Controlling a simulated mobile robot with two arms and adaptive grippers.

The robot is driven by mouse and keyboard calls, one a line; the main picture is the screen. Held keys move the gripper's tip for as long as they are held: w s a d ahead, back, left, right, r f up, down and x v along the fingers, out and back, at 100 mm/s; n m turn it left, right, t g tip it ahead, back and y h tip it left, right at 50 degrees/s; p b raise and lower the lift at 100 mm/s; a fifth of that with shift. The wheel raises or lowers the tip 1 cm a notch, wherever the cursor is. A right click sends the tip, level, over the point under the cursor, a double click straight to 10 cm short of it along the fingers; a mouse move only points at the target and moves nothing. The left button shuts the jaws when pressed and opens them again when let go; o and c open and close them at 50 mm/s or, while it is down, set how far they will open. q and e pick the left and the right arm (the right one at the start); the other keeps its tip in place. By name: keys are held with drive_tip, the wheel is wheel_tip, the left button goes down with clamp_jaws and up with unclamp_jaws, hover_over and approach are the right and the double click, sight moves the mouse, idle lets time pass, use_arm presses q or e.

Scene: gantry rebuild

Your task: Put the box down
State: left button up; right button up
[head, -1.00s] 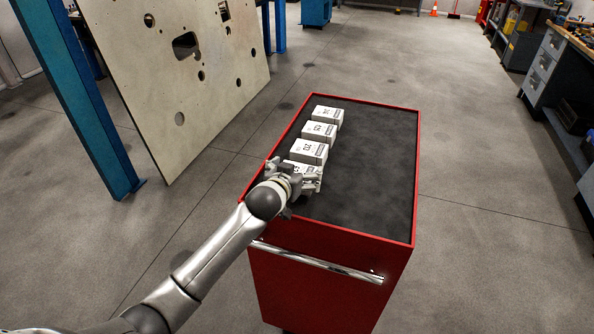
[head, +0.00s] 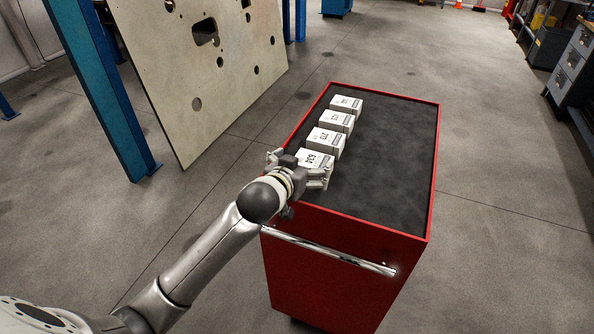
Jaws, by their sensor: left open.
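Several white boxes stand in a row along the left side of the cart's dark top. The nearest box (head: 315,160) sits at the front left of the red cart (head: 433,190), and my left gripper (head: 303,168) is at it. The gripper is open, with its fingers at the box's near side and ends. The wrist partly hides this box, so I cannot see whether the fingers touch it. The second box (head: 326,142), third box (head: 336,121) and far box (head: 347,104) stand free behind it. My right gripper is not in view.
The right half of the cart's black mat (head: 390,150) is bare. The cart has a raised red rim and a chrome handle (head: 330,252) in front. A large beige panel (head: 215,70) and a blue post (head: 100,90) stand at the left. A workbench (head: 575,75) is at the right.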

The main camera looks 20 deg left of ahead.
use_arm(q)
drive_tip(key=shift+v, duration=1.95)
drive_tip(key=s+f+m+g, duration=0.1)
drive_tip(key=s+f+g, duration=0.2)
drive_tip(key=s+f, duration=0.5)
drive_tip(key=s+f+g, duration=0.4)
drive_tip(key=s, duration=0.9)
drive_tip(key=s+f+m+g, duration=0.1)
drive_tip(key=s+f+g, duration=0.2)
drive_tip(key=s+f, duration=0.5)
drive_tip(key=s+f+g, duration=0.1)
drive_tip(key=s+f, duration=0.2)
drive_tip(key=f, duration=2.1)
drive_tip(key=s+a+f+g, duration=0.1)
drive_tip(key=s+a+f, duration=0.2)
drive_tip(key=s+f, duration=1.3)
drive_tip(key=shift+s+g, duration=0.3)
drive_tip(key=shift+s, duration=0.05)
drive_tip(key=shift+f, duration=0.15)
